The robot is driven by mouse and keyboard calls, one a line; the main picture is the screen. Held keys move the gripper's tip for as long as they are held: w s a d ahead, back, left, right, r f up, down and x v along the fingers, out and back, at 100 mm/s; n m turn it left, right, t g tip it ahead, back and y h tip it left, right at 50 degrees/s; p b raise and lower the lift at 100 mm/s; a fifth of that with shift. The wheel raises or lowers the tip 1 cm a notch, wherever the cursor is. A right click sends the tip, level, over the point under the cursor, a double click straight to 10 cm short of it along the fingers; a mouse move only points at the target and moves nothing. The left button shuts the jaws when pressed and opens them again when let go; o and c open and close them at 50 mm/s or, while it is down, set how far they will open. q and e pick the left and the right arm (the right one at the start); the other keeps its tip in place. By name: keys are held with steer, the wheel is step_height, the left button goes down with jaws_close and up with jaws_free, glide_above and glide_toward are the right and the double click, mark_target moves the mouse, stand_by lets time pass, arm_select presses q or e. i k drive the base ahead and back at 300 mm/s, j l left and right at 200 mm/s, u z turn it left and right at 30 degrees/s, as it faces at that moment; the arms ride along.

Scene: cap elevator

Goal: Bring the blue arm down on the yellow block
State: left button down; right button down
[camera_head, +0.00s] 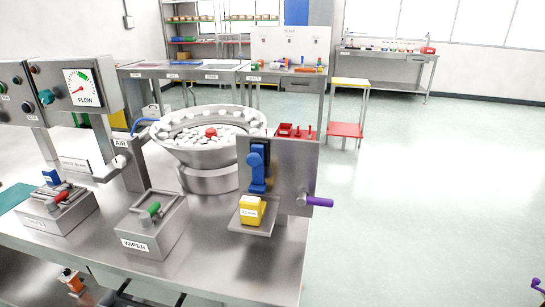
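The blue arm (257,167) stands upright on the front of a grey metal plate (303,165) on the right end of the steel bench. Its rounded blue head is at the top. The yellow block (251,208), with a white label, sits below it on a small grey ledge (262,228). Whether the arm's lower end touches the block is hard to tell. A purple handle (318,202) sticks out to the right from the plate's side.
A WIPER box (152,225), another small fixture (58,208) and a FLOW gauge panel (82,87) are left. Small purple pieces (538,285) show at right.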

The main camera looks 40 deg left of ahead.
mark_target(255, 159)
steer(key=u, duration=1.25)
